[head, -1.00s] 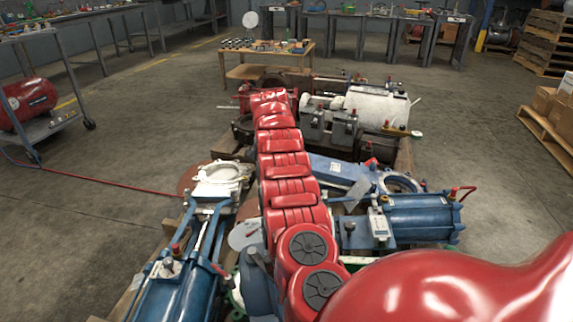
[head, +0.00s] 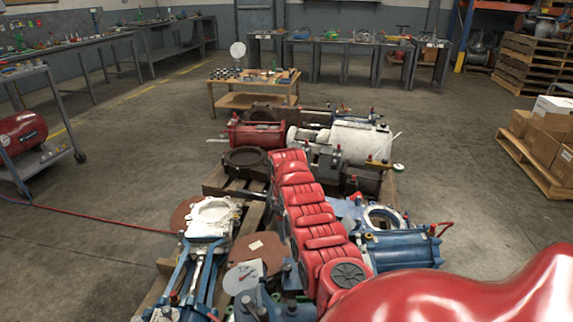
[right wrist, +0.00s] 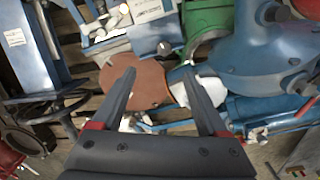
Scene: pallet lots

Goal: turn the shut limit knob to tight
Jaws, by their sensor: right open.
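A round pale dial plate (head: 243,279) with a red pointer mark and small lettering sits on a blue actuator at the lower middle of the head view; the lettering is too small to read. In the right wrist view a small dark knob (right wrist: 164,48) stands on a pale plate beyond the fingertips; I cannot tell whether it is the shut limit knob or where it is set. My right gripper (right wrist: 158,72) is open and empty, its fingers apart over a brown disc (right wrist: 148,85). My red right arm hides this gripper in the head view. My left gripper is out of view.
Blue and red valve actuators crowd a wooden pallet around my arm, with a blue cylinder (head: 402,248) on the right. A pallet of boxes (head: 545,160) is at the right. The floor on both sides is mostly clear.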

